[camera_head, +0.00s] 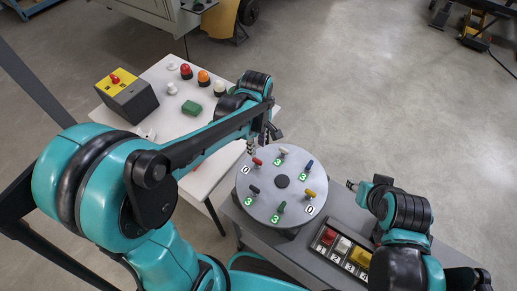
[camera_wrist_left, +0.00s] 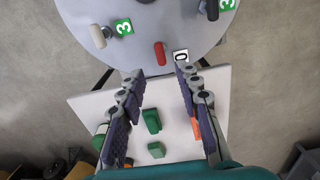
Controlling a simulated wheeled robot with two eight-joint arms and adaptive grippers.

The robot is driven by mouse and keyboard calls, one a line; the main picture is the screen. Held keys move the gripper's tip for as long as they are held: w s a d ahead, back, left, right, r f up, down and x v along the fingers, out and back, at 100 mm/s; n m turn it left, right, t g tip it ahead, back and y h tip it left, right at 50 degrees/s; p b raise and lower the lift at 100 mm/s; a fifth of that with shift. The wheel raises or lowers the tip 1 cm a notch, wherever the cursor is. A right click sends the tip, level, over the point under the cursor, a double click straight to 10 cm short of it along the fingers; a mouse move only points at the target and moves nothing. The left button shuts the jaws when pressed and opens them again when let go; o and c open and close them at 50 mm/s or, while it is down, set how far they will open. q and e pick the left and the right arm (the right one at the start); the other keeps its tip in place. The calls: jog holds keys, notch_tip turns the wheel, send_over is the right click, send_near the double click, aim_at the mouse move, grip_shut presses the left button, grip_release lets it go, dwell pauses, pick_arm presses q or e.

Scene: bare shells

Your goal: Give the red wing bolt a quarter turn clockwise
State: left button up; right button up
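The red wing bolt (camera_head: 257,162) stands on a round grey disc (camera_head: 254,205), near the rim closest to my left arm, beside a white label 0. In the left wrist view the red wing bolt (camera_wrist_left: 160,53) lies lengthwise, just beyond my fingertips and roughly centred between them. My left gripper (camera_head: 263,143) is just above and behind the bolt in the head view. In the left wrist view its fingers (camera_wrist_left: 160,72) are spread apart with nothing between them. My right gripper (camera_head: 352,185) is right of the disc, apart from it; its fingers are too small to judge.
Other wing bolts ring the disc: white (camera_head: 283,151), blue (camera_head: 309,166), yellow (camera_head: 309,193), green (camera_head: 281,208), dark (camera_head: 254,189). A tray (camera_head: 318,248) with coloured blocks sits in front. A white table (camera_head: 160,78) behind carries a yellow-black box (camera_head: 127,95), buttons and a green block (camera_head: 191,108).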

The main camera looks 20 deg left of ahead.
aim_at(257, 160)
pick_arm(q)
notch_tip(257, 160, down, 8)
jog(key=shift+r+b, duration=0.1)
jog(key=shift+b, duration=1.05)
grip_shut()
